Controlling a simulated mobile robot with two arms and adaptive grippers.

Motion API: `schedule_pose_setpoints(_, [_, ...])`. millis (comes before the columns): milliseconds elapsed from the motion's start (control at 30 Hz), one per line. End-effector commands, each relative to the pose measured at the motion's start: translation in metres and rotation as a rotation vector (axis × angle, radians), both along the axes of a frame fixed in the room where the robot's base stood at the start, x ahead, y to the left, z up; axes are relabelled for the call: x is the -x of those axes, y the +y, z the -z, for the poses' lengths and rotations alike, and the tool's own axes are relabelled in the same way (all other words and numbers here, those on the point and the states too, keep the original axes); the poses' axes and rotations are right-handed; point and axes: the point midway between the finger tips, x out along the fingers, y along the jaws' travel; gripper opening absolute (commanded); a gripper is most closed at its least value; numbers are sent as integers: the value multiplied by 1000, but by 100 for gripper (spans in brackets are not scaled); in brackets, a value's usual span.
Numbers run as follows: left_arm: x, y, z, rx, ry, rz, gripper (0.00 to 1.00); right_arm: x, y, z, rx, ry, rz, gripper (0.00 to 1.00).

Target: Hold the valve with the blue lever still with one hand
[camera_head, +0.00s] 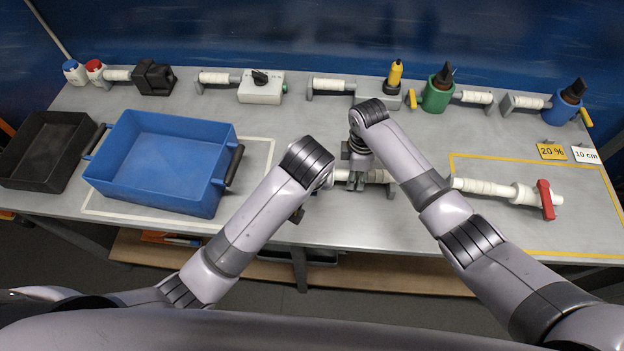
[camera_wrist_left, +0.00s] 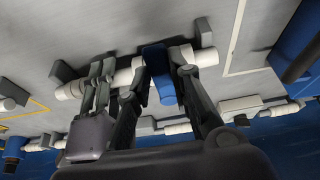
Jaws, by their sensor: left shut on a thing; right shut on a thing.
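The valve with the blue lever shows in the left wrist view, where the blue lever (camera_wrist_left: 158,76) stands out from the white pipe line (camera_wrist_left: 70,91). My left gripper (camera_wrist_left: 161,64) has a finger on each side of the lever and is shut on the white valve body. My right gripper (camera_head: 356,182) is shut on a white fitting of the same line, close beside the valve; it also shows in the left wrist view (camera_wrist_left: 100,78). In the head view my arms hide the valve and the left fingertips; only a short piece of the line shows beside the right gripper.
A blue crate (camera_head: 226,160) and a black crate (camera_head: 12,168) stand at the left. A red-levered valve (camera_head: 546,200) lies inside the yellow outline at the right. Several fittings and devices, including a green one (camera_head: 436,98), line the back edge. The table between is mostly clear.

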Motion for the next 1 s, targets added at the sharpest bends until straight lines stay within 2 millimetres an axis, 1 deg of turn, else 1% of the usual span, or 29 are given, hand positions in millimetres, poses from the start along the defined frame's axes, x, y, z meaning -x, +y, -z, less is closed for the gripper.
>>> schedule_pose_setpoints(133, [0,0,1,0,0,1,0,1,2,0,-3,1,-3,0])
schedule_pose_setpoints(167, [0,0,1,0,0,1,21,1,2,0,-3,1,-3,0])
schedule_pose_setpoints(433, [0,0,0,0,0,1,39,0,1,0,-2,0,-2,0])
schedule_pose_setpoints(767, [1,0,-2,1,-1,1,40,0,0,0,-1,-1,-1,0])
schedule_pose_setpoints(867, [4,-1,-12,2,-2,2,40,0,0,0,-1,-1,-1,0])
schedule_pose_setpoints(1000, [13,-1,-34,5,-4,2,40,0,0,0,0,-1,0,0])
